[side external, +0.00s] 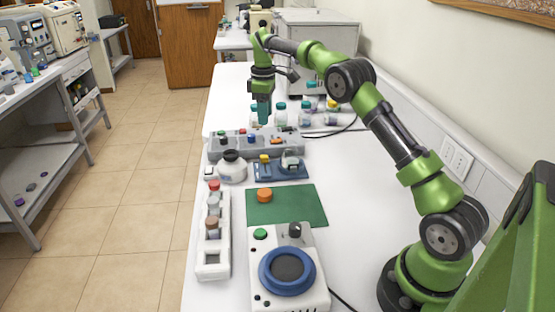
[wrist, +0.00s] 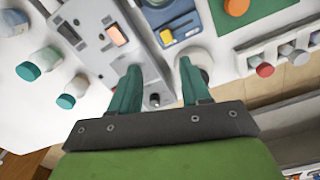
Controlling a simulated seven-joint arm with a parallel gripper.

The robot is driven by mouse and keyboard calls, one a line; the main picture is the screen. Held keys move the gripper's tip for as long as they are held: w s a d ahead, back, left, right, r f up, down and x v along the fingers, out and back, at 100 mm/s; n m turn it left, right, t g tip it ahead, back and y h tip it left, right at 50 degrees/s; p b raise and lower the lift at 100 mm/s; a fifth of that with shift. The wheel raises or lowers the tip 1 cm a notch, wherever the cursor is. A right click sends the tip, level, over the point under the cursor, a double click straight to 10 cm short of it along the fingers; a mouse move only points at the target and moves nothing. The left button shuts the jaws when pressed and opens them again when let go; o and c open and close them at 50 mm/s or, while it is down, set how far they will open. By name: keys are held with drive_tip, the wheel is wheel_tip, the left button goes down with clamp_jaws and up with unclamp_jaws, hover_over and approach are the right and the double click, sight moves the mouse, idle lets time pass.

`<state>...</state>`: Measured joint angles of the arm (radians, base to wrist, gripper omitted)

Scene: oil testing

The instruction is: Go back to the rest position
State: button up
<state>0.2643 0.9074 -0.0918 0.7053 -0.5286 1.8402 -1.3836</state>
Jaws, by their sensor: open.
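My gripper (side external: 263,110) hangs from the raised arm, pointing down above the far part of the white bench, over or just beyond the grey control box (side external: 270,147). In the wrist view its two teal fingers (wrist: 160,68) are spread apart with nothing between them. The grey control box (wrist: 100,35) shows beyond and between the fingers. A white bottle with a black cap (side external: 232,167) stands nearer the camera; in the wrist view the right finger partly hides a round white object.
Several teal-capped bottles (side external: 281,114) stand around the gripper. A blue device (side external: 262,172), a green mat (side external: 290,210) with an orange cap (side external: 264,195), a white rack (side external: 212,250) and a white machine with a blue ring (side external: 287,271) lie nearer. The bench's right side is mostly clear.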

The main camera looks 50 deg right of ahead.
drive_tip(key=s+a+r+m+t, duration=0.3)
drive_tip(key=s+a+r+m, duration=0.4)
drive_tip(key=s+a, duration=0.35)
drive_tip(key=s+a+m+t+y, duration=0.1)
drive_tip(key=s+a, duration=0.4)
drive_tip(key=s, duration=0.5)
drive_tip(key=s+a+m+t+y, duration=0.1)
drive_tip(key=s+a+t, duration=0.2)
drive_tip(key=s, duration=0.7)
drive_tip(key=shift+s+a+r+m, duration=0.25)
drive_tip(key=shift+s+a+m, duration=0.1)
drive_tip(key=shift+a, duration=0.65)
